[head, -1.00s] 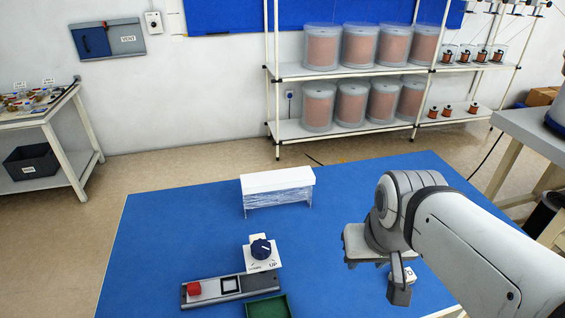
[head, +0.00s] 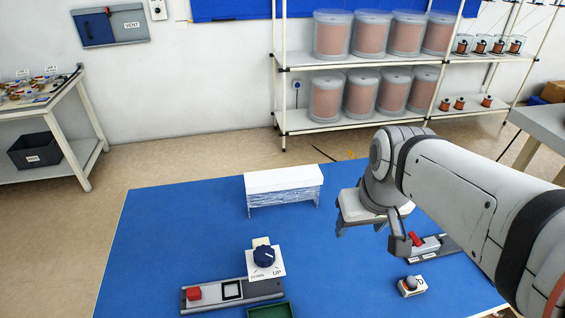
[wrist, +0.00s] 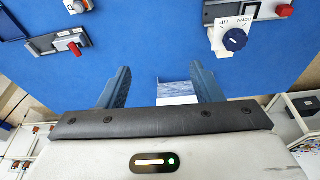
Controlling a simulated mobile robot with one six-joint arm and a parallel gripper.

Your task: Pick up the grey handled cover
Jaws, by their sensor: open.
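I cannot pick out the grey handled cover for certain. A grey plate with a red handle (head: 425,246) lies at the table's right, partly behind my arm. It also shows at the upper left in the wrist view (wrist: 62,43). A white-topped block with a clear, wrinkled film front (head: 283,180) stands near the table's far edge. Part of it shows between my fingers in the wrist view (wrist: 177,91). My gripper (head: 372,225) is open, fingers apart and empty, above the table to the right of the block. The fingers show in the wrist view (wrist: 160,70).
A grey panel with a red button (head: 195,293), a blue-knob UP/DOWN control (head: 265,257) and a green tray (head: 270,311) are at the front. A small white switch box (head: 411,287) lies front right. Shelves with clear drums (head: 340,35) stand behind. The blue table's (head: 160,235) left is clear.

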